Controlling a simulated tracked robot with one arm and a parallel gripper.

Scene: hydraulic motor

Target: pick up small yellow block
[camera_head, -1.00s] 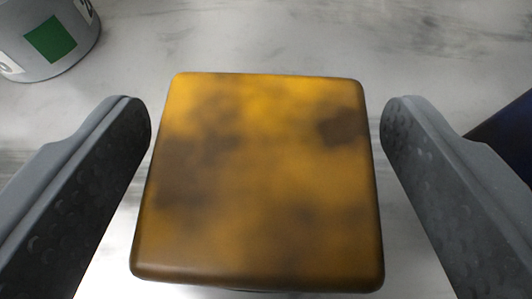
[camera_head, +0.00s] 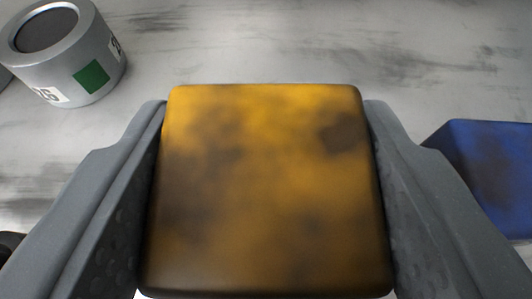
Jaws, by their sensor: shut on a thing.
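The small yellow block (camera_head: 265,190) fills the middle of the view. Its face is yellow-orange with dark brown smudges and rounded edges. My gripper (camera_head: 265,125) has one grey finger against the block's left side and one against its right side, and it is shut on the block. The block's underside is hidden, so I cannot tell exactly how far it is from the surface.
A grey metal cylinder (camera_head: 90,62) with a green square and white labels stands at the upper left. A blue block (camera_head: 490,170) is at the right, partly behind my right finger. The grey streaked surface (camera_head: 270,40) beyond the yellow block is clear.

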